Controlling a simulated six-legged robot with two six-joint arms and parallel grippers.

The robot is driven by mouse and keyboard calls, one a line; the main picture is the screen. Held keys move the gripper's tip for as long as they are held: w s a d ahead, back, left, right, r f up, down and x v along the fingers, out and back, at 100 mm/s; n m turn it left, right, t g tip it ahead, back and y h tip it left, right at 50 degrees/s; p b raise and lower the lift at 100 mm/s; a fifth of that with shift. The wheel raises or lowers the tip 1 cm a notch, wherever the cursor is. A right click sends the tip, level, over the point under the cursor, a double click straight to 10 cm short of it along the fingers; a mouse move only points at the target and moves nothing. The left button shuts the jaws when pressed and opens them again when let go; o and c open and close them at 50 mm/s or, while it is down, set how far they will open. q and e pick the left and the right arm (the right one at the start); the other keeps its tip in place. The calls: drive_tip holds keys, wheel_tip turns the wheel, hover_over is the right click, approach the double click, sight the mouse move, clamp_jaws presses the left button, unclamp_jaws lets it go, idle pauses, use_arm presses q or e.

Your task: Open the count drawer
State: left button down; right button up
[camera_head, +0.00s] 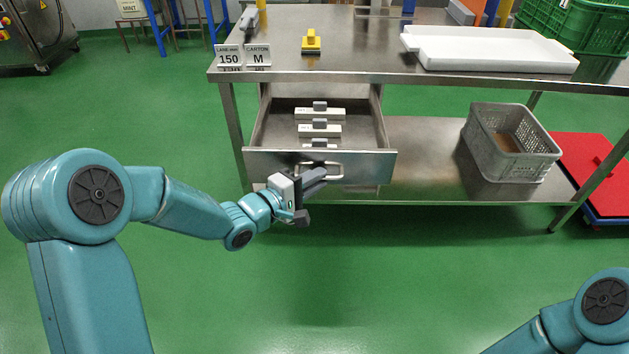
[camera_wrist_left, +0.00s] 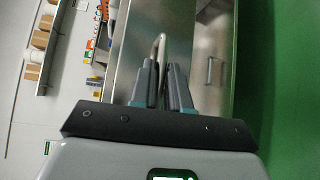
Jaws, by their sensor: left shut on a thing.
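The count drawer (camera_head: 270,162) is pulled out from under the steel table in the head view, and its inside shows. Several white blocks with grey knobs, such as one white block (camera_head: 331,131), lie in it. My left gripper (camera_head: 318,174) is at the drawer front, shut on the drawer handle (camera_head: 335,165). The left wrist view shows the bent bar of the handle (camera_wrist_left: 157,45) between the gripper fingers (camera_wrist_left: 163,85). My right gripper is out of view; only part of the right arm shows at the lower right.
A grey crate (camera_head: 510,145) stands on the lower shelf. The green floor before the drawer is clear.

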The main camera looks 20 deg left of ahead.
use_arm(q)
drive_tip(key=c, duration=1.2)
unclamp_jaws()
drive_tip(key=shift+o, duration=0.2)
drive_tip(key=shift+a, duration=0.1)
drive_tip(key=p+v, duration=0.3)
drive_tip(key=v, duration=1.3)
drive_tip(key=shift+s, duration=0.15)
